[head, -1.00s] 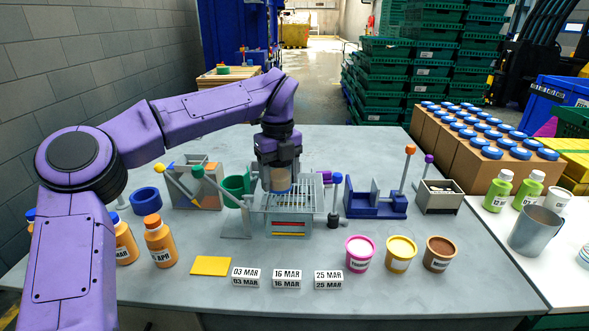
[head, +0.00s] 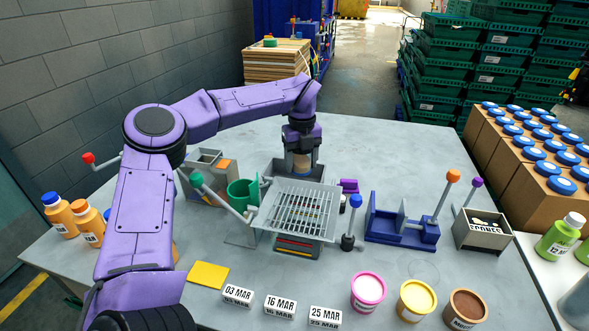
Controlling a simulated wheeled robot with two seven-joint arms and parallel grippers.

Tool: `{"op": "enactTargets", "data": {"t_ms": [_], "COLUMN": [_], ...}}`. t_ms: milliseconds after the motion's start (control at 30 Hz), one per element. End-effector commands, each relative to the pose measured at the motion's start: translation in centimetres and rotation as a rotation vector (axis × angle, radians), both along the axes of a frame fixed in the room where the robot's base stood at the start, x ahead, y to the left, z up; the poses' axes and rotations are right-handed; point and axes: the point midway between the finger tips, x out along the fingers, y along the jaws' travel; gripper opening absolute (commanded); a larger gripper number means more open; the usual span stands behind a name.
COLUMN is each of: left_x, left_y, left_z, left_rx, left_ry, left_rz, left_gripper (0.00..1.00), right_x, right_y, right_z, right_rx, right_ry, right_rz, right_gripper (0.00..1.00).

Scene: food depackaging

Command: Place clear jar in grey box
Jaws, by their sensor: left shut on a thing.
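My left gripper (head: 302,165) points down and is shut on the clear jar (head: 302,159), which shows pale tan between the fingers. They are at the grey box (head: 281,170) behind the slatted grey rack. The jar's lower end is hard to make out, so I cannot tell whether it touches the box floor. My right gripper is not in view.
In front of the box stands the slatted rack (head: 300,208), with a green cup (head: 242,193) at its left and a blue-knobbed lever (head: 354,215) at its right. A blue fixture (head: 400,230) and a grey sponge box (head: 483,232) stand further right. Date blocks and tubs line the front.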

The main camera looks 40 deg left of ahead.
Motion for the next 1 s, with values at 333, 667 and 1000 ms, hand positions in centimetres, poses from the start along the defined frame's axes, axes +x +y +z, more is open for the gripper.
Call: {"op": "enactTargets", "data": {"t_ms": [333,667,1000], "left_x": [0.5,0.5,0.5], "left_y": [3.4,3.3,3.3], "left_z": [-5.0,-7.2,-7.5], "left_rx": [-0.001,0.000,0.000], "left_ry": [0.004,-0.002,-0.001], "left_rz": [0.000,0.001,0.001], "left_gripper": [0.27,0.27,0.89], "right_x": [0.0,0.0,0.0], "right_y": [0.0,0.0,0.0], "right_z": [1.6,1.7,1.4], "right_rx": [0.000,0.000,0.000], "right_ry": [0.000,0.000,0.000], "right_rz": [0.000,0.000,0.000], "right_gripper": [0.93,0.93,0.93]}}
